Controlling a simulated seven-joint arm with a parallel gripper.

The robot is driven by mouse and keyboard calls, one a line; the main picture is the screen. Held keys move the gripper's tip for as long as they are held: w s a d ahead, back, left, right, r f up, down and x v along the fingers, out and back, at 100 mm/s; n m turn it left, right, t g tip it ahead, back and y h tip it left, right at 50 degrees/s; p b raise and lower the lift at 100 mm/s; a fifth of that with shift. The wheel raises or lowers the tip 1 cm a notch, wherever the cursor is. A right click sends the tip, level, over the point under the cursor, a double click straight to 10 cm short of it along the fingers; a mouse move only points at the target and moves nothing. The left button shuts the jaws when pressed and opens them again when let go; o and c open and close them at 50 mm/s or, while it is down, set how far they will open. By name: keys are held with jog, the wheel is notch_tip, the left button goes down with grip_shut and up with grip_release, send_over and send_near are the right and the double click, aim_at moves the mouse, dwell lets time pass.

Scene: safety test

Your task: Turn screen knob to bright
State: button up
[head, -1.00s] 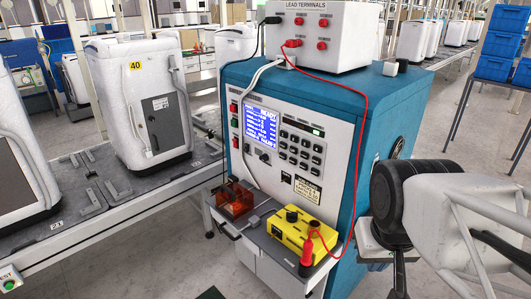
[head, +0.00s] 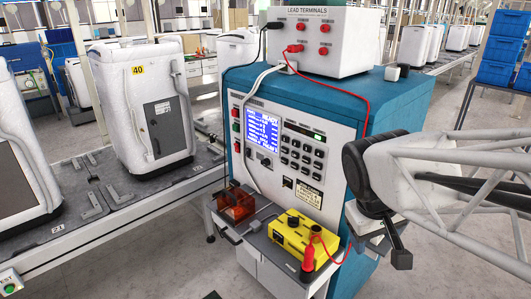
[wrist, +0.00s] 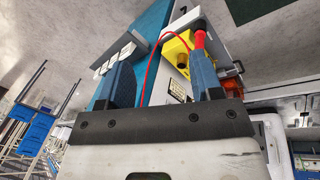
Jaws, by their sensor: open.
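The blue screen (head: 262,130) on the front panel of the teal test cabinet (head: 415,115) is lit with white text. A small dark knob (head: 265,161) sits just below the screen; its pointer setting is too small to read. My gripper is at the right of the cabinet in the head view, its fingers hard to make out there. In the wrist view my gripper (wrist: 163,72) has two blue fingers wide apart with nothing held between them. It is apart from the knob, which I cannot make out in the wrist view.
A yellow box (head: 296,236) with a red probe (head: 308,258) and an orange-brown clear box (head: 233,204) stand on the shelf below the panel. A red cable (head: 368,120) hangs down the cabinet's right side. A conveyor (head: 110,195) with white appliances runs at left.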

jog(key=w+f+n+h, duration=0.1)
jog(key=w+n+h, duration=0.5)
jog(key=w, duration=1.1)
jog(key=n+t+h, duration=0.5)
jog(key=n+t, duration=0.6)
jog(key=n, duration=0.7)
send_near(263, 163)
jog(key=shift+x, duration=1)
jog(key=shift+d, duration=0.15)
jog(key=shift+x, duration=3.8)
jog(key=shift+w, duration=0.1)
jog(key=c, duration=0.9)
